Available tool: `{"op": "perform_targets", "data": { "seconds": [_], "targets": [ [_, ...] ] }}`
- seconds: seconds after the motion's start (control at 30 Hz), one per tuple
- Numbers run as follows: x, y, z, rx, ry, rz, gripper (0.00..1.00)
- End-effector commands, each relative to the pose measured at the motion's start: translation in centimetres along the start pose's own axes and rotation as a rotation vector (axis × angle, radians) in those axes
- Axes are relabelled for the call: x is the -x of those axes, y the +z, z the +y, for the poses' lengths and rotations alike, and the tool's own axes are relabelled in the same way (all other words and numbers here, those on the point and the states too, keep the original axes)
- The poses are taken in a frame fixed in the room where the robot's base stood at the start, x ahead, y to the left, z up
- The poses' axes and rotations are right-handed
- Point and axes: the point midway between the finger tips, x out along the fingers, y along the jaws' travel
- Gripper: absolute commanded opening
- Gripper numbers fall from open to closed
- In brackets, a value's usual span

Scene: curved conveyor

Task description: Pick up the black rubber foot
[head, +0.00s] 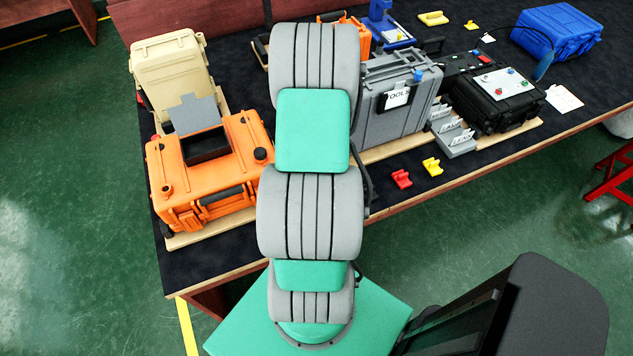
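I cannot clearly make out the black rubber foot in the head view. A small black round piece (260,153) sits on the top right corner of the orange case (172,165). I cannot tell whether it is the rubber foot. The orange case has a dark square opening (206,145) in its top, with a grey plate (194,114) standing behind it. My arm reaches away over the table through the middle of the picture. My gripper does not show; the arm links cover the area where the arm ends.
A beige case (172,62) stands behind the orange one. Right of my arm are a grey toolbox (410,115), a black case (490,118), and red (401,179) and yellow (432,167) pieces. A blue case (560,32) is at the far right. The dark tabletop (560,75) has free room there.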

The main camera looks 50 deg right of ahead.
Motion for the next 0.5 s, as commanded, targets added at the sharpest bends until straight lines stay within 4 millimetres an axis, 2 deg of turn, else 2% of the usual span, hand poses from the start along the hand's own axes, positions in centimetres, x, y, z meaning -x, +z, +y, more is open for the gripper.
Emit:
{"op": "perform_targets", "data": {
  "seconds": [0.23, 0.5],
  "targets": [
    [-0.4, -0.02, 0.01, 0.0, 0.001, 0.0, 0.55],
    [-0.37, -0.04, 0.01, 0.0, 0.001, 0.0, 0.33]
  ]
}}
